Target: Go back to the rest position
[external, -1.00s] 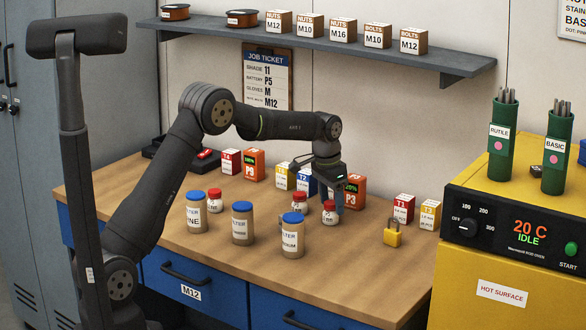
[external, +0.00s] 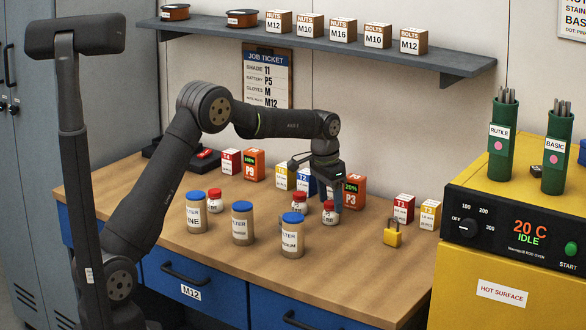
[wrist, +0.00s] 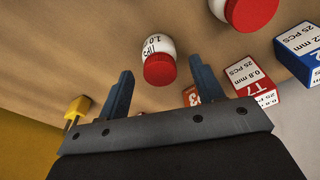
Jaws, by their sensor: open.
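My gripper (external: 332,200) hangs at the end of my bent arm, pointing down over the back middle of the bench. In the wrist view its two fingers (wrist: 160,66) are apart with nothing held between them. A white jar with a red lid (external: 329,213) stands on the bench close in front of the gripper. In the wrist view this jar (wrist: 159,62) appears past the fingertips, between them, and I cannot tell the exact gap. Another red-lidded jar (external: 300,204) stands just to its left. No rest position is marked in view.
Orange battery P3 (external: 354,192) stands close right of the gripper, with small boxes (external: 305,180) behind it. Blue-lidded filter jars (external: 293,236) stand in front. A yellow padlock (external: 392,234) is to the right. The shelf (external: 460,66) overhangs the back. The bench's front right (external: 370,280) is clear.

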